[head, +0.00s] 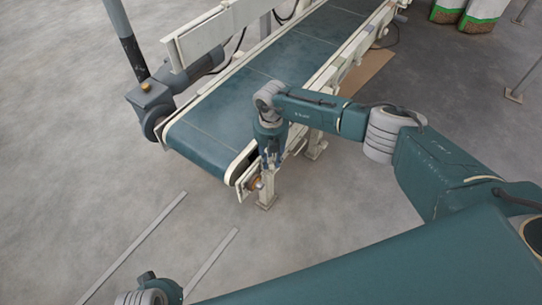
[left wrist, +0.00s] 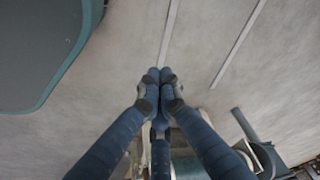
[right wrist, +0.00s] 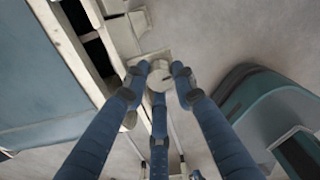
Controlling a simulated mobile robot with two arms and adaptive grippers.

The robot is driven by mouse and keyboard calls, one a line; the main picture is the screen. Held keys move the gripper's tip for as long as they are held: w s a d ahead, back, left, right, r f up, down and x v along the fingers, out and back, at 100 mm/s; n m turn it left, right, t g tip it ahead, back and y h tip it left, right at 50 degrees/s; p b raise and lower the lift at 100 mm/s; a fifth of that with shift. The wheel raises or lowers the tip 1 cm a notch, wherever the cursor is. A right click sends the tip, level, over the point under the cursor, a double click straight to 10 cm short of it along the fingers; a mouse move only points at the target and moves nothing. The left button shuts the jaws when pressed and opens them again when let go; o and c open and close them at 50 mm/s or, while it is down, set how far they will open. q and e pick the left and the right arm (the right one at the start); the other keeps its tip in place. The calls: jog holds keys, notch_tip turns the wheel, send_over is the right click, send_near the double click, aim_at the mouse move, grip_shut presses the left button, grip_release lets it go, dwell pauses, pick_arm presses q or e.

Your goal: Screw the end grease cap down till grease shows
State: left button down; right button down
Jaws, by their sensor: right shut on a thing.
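The end grease cap (right wrist: 160,77) is a pale round cap in the right wrist view, at the near end of the conveyor frame. In the head view a small brownish fitting (head: 256,184) shows at the frame's corner, just below my right gripper (head: 270,163). My right gripper (right wrist: 160,74) points at the cap with its three blue fingers around it, shut on it. No grease can be made out; the fingers hide part of the cap's edge. My left gripper (left wrist: 159,78) is shut and empty over the bare floor, its fingertips together.
The green conveyor belt (head: 225,106) runs away to the upper right in a cream frame. A motor (head: 151,97) with a post stands at its left side. Pellet bags (head: 481,12) stand at the far right. Pale floor strips (head: 150,232) lie in front; the floor there is clear.

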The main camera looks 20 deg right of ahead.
aim_at(271, 160)
pick_arm(q)
jog(key=shift+s+f, duration=0.1)
jog(key=shift+f, duration=0.55)
pick_arm(e)
jog(key=c, duration=1.4)
grip_release()
notch_tip(271, 160, up, 12)
